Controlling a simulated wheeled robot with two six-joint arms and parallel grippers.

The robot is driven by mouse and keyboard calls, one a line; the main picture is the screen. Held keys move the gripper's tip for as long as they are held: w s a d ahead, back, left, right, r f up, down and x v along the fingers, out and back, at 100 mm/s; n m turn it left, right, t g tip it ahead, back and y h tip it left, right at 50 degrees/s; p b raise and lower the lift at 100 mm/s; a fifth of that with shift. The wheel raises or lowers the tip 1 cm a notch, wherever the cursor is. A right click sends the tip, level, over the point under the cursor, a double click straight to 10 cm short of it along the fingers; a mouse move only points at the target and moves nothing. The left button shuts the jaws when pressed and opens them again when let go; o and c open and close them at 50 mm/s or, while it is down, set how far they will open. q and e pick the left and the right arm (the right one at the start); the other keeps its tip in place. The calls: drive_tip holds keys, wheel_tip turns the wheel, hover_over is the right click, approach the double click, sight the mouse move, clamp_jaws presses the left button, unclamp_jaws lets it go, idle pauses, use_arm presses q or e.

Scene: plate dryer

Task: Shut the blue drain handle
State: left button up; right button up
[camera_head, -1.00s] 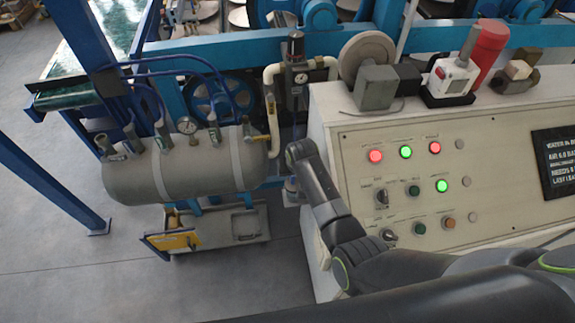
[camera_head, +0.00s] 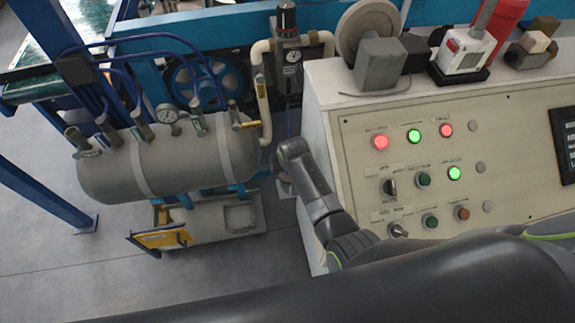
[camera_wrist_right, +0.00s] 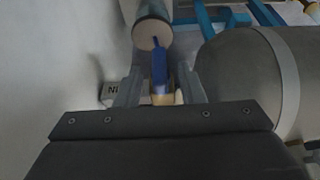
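The blue drain handle (camera_wrist_right: 159,66) shows in the right wrist view as a narrow upright blue lever. It is just below the round end of a grey bowl (camera_wrist_right: 152,32), with a pale brass-coloured piece (camera_wrist_right: 163,98) at its near end. My right gripper (camera_wrist_right: 160,88) has one finger on each side of the handle, with a gap visible on both sides. In the head view my right arm reaches down beside the air regulator (camera_head: 289,58). The right fingers and the blue handle are not clearly visible there. My left gripper is not in view.
A grey air tank (camera_head: 185,160) with a gauge stands left of the arm, and its curved side is close on the right in the wrist view. The control cabinet (camera_head: 335,115) is close on the arm's right.

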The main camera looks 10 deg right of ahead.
drive_tip(key=shift+s, duration=0.1)
drive_tip(key=shift+c, duration=0.2)
clamp_jaws()
drive_tip(key=shift+d+y+p, duration=0.15)
drive_tip(key=shift+y+p, duration=0.35)
drive_tip(key=shift+y, duration=0.1)
drive_tip(key=shift+o, duration=0.2)
unclamp_jaws()
drive_tip(key=shift+r, duration=0.1)
drive_tip(key=v, duration=0.7)
drive_tip(key=shift+r, duration=0.1)
